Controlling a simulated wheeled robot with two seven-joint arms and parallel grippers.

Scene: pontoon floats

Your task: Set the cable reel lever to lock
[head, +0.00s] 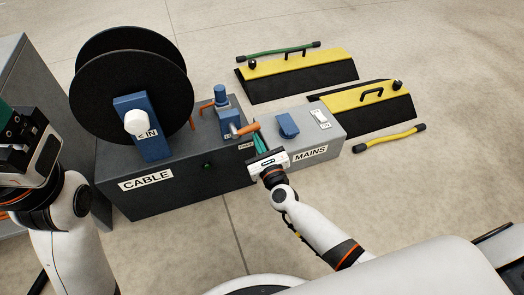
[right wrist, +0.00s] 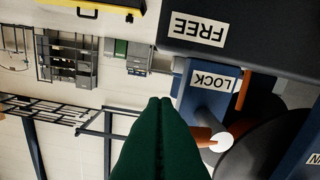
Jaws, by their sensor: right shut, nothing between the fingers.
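The cable reel (head: 130,85) with large black discs stands on a dark grey box (head: 165,185) marked CABLE. Its lever (head: 247,129) has an orange grip that points right from a pale hub beside a blue post (head: 222,97). A FREE label (head: 246,146) is near the grip. The right wrist view shows the FREE label (right wrist: 198,31) and a LOCK label (right wrist: 212,80), both upside down. My right gripper (head: 258,138) is shut and empty, its green fingertips (right wrist: 160,100) close by the grip; contact is unclear. My left gripper (head: 8,115) is at the left edge, its fingertips mostly cut off.
A grey MAINS box (head: 325,133) with a blue knob (head: 288,125) adjoins on the right. Yellow-black ramps (head: 300,72) with green and yellow bars (head: 390,138) lie behind it. A grey cabinet (head: 30,75) stands at far left. The floor in front is clear.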

